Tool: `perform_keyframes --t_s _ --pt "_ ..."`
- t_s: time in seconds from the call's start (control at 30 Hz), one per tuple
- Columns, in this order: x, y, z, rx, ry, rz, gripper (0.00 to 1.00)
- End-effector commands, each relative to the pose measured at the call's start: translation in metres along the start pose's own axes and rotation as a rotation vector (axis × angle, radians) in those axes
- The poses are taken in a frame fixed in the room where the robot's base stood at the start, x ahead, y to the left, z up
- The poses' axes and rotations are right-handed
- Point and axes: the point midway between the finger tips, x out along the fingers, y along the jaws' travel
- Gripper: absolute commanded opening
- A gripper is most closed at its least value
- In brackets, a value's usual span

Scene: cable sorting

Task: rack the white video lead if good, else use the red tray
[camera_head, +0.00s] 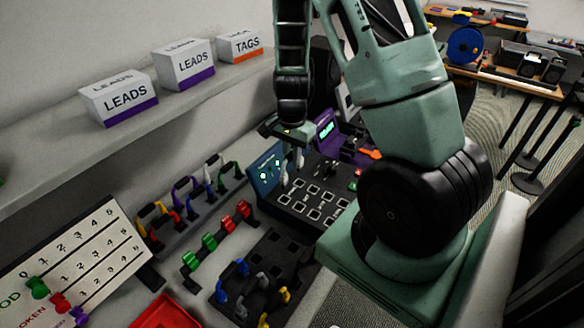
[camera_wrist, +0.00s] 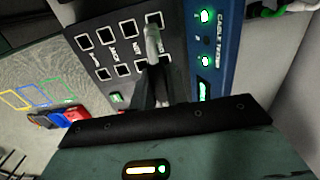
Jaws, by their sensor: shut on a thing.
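My gripper (camera_head: 291,150) is shut on the white video lead (camera_head: 285,180) at the blue-and-black cable tester (camera_head: 265,170). In the wrist view my gripper's fingers (camera_wrist: 152,88) close around the pale lead (camera_wrist: 152,42), over the tester's socket panel (camera_wrist: 103,45). Green lamps (camera_wrist: 206,16) glow on the tester's blue strip. Whether the lead's plugs are fully seated is hidden. The red tray (camera_head: 165,313) is partly visible at the bottom edge. Leads of several colours stand on racks (camera_head: 225,232) left of the tester.
A black holder (camera_head: 272,246) carries blue, grey and yellow leads. A tally board (camera_head: 85,258) with coloured pegs leans at the left. A purple device (camera_head: 327,130) stands behind the tester. White boxes (camera_head: 186,65) line the shelf above.

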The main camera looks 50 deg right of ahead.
Motion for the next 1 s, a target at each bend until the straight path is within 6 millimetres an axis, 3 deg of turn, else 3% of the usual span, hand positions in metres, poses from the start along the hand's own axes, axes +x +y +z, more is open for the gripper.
perform_keyframes --t_s 0.1,0.4,0.73,1.0 --pt "-0.019 -0.001 0.000 -0.002 0.002 -0.004 0.00" --pt "-0.044 0.000 0.000 0.000 0.000 0.000 0.00" --pt "-0.063 0.000 0.000 0.000 0.000 0.001 0.00" --pt "-0.064 0.000 0.000 0.000 0.000 0.001 0.00"
